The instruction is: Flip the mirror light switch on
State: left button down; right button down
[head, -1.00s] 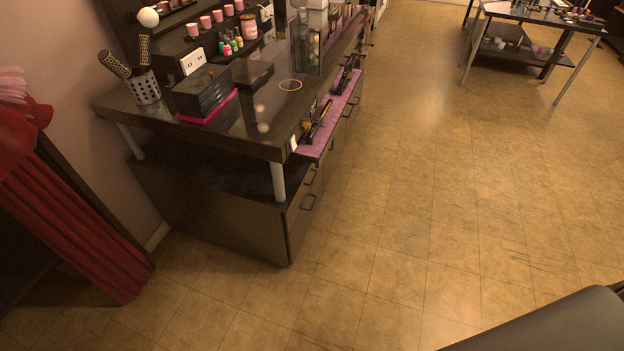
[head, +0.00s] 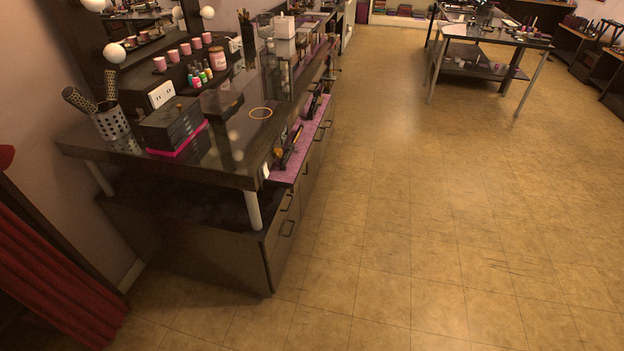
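A dark-framed mirror stands at the back of the dark vanity counter (head: 215,178), at the upper left; only its lower part shows. Round white bulbs sit around it, one at the lower left (head: 114,53) and one at the right (head: 207,12); I cannot tell whether they are lit. I cannot tell whether either carries the light switch. Neither of my grippers is in view.
A metal brush cup (head: 112,124), a black drawer box (head: 172,125) and small bottles (head: 200,73) stand on the counter. A red curtain (head: 50,270) hangs at the left. A table (head: 490,34) stands at the far right. The tiled floor (head: 420,210) between is clear.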

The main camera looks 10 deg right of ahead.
aim_at(265, 170)
jog(key=z, duration=0.85)
jog(key=i, duration=1)
jog(key=u, duration=0.05)
